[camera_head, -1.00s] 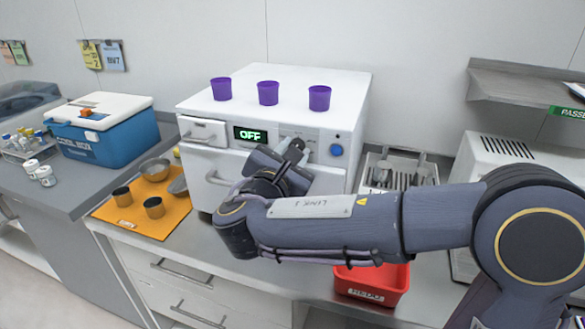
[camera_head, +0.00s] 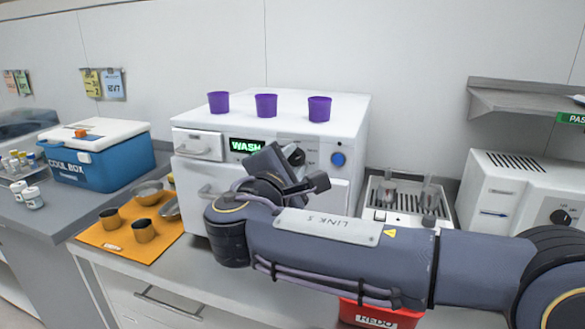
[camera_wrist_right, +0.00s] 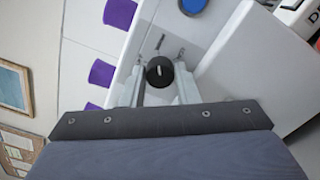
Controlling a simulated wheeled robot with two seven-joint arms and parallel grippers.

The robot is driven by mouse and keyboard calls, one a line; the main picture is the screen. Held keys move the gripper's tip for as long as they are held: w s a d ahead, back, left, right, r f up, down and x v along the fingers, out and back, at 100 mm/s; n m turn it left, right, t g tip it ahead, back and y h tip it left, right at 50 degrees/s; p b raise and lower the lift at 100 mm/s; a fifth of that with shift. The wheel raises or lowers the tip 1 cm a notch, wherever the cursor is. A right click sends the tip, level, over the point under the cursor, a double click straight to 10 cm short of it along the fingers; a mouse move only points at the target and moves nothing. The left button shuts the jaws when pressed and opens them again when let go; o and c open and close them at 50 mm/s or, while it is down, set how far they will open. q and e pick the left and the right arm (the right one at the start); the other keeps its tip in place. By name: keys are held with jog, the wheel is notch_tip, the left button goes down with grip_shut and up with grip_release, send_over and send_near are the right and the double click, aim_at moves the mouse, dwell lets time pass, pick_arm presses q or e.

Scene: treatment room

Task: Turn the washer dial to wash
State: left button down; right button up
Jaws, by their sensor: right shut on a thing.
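The white washer (camera_head: 350,120) stands on the counter, and its green display (camera_head: 245,145) reads WASH. My right gripper (camera_head: 299,160) is at the washer's front panel, right of the display. In the right wrist view the dark round dial (camera_wrist_right: 159,71), with a light mark on it, sits between the two fingers of this gripper (camera_wrist_right: 160,85), which is shut on it. In the head view the gripper and wrist hide the dial. My left gripper is not in view.
A blue round button (camera_head: 338,159) is right of the gripper on the panel. Three purple cups (camera_head: 266,105) stand on the washer. An orange mat (camera_head: 118,245) with metal cups lies to the left. A red bin (camera_head: 380,316) is below my right arm.

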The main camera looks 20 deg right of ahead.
jog(key=shift+f, duration=0.1)
dwell(0.3)
jog(key=o, duration=1)
jog(key=shift+c, duration=0.2)
jog(key=v, duration=0.8)
jog(key=shift+w, duration=0.1)
